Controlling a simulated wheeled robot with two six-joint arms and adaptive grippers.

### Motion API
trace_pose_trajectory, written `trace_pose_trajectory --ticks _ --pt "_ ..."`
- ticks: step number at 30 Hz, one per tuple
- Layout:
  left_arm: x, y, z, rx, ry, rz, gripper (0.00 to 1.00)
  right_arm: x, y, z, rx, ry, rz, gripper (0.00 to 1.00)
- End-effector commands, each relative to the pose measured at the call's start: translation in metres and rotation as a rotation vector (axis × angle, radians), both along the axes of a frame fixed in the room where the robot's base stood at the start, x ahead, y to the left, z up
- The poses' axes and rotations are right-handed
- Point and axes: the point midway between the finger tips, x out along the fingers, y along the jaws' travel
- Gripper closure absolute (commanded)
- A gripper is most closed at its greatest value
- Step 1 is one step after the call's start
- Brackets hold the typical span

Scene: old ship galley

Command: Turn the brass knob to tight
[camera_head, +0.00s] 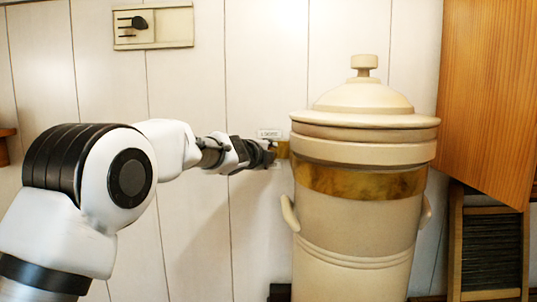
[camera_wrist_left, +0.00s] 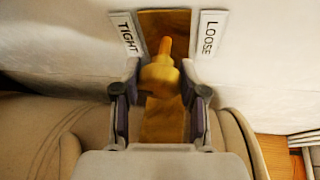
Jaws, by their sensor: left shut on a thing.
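The brass knob (camera_wrist_left: 160,75) sits on a brass plate (camera_wrist_left: 165,22) in the left wrist view. Its narrow pointer points up in that picture, between the TIGHT label (camera_wrist_left: 126,33) on the left and the LOOSE label (camera_wrist_left: 210,34) on the right. My left gripper (camera_wrist_left: 160,92) is shut on the knob, one finger on each side. In the head view my left gripper (camera_head: 270,155) reaches the wall beside the big cream crock, and its fingers hide the knob. A bit of the brass plate (camera_head: 283,149) shows there. My right gripper is not in view.
The lidded cream crock (camera_head: 355,225) stands close to the right of my left gripper. A wooden panel (camera_head: 488,90) and a framed washboard (camera_head: 490,250) are at the right. A small plate with a dark lever (camera_head: 153,27) is high on the wall. The wall at lower middle is bare.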

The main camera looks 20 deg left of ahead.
Motion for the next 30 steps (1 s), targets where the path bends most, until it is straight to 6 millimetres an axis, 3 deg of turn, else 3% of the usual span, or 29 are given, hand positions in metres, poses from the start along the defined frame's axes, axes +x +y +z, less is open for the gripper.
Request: trace_pose_trajectory --ticks 5,6,7,20,26,30 --pt "0.0 0.0 -0.001 0.0 0.002 0.0 0.93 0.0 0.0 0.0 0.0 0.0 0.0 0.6" --pt "0.0 0.0 -0.001 0.0 0.002 0.0 0.44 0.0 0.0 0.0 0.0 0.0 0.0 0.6" --pt "0.0 0.0 -0.001 0.0 0.002 0.0 0.34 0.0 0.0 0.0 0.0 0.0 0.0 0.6" --pt "-0.006 0.0 0.002 -0.001 0.0 -0.002 0.33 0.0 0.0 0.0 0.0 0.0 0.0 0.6" --pt "-0.036 0.004 0.008 -0.005 0.0 0.001 0.33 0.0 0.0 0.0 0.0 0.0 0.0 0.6" --pt "-0.076 0.007 0.015 -0.003 0.0 0.001 0.33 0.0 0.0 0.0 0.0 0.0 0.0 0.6"
